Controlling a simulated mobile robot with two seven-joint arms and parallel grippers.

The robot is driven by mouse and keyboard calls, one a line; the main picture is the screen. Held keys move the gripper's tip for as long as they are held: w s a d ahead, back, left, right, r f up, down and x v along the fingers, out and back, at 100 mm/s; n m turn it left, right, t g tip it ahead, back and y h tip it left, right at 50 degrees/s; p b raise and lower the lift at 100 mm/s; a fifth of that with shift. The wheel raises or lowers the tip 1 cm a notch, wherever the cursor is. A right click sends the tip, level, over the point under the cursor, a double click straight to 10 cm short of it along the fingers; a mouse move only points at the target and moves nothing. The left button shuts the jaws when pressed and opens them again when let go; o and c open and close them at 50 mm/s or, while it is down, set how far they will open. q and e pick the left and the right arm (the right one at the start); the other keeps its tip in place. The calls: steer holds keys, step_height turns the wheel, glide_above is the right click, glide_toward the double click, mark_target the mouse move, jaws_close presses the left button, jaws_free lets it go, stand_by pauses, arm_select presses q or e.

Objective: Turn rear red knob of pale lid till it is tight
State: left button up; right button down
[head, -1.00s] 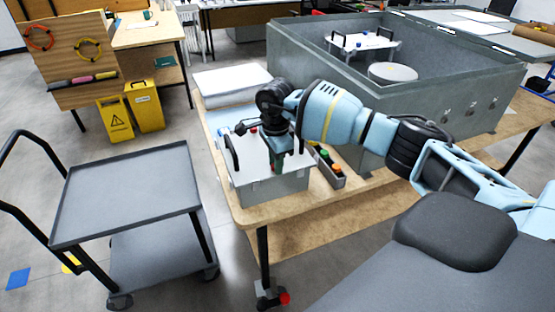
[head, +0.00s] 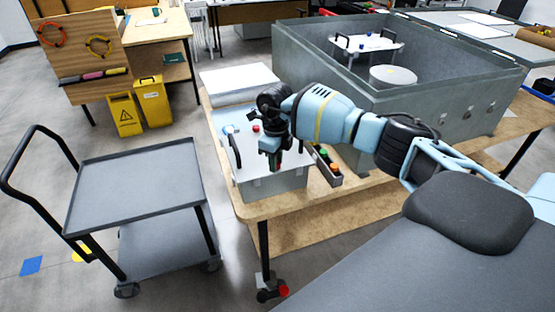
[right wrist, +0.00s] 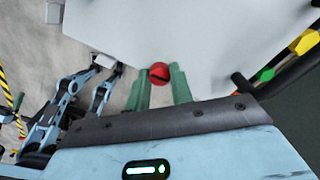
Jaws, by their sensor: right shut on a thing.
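The pale lid (head: 240,133) sits on a grey box at the near left corner of the wooden table. One red knob (head: 255,128) shows on the lid in the head view, beyond and left of my right gripper (head: 271,160). The right gripper points down onto the lid. In the right wrist view, its green fingers (right wrist: 160,84) are shut on a red knob (right wrist: 160,73), one on each side. That gripped knob is hidden in the head view, and its tightness cannot be seen. My left gripper is not in view.
A black handle (head: 234,151) rises at the lid's left side. A narrow box with green and orange buttons (head: 326,165) stands right of the lid. A large grey open casing (head: 400,115) stands behind it. A grey cart (head: 135,185) stands on the left.

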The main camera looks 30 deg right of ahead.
steer(key=shift+r+m, duration=0.1)
steer(key=shift+m, duration=0.5)
steer(key=c, duration=1.2)
jaws_free()
step_height(320, 180, up, 8)
steer(key=shift+f, duration=0.1)
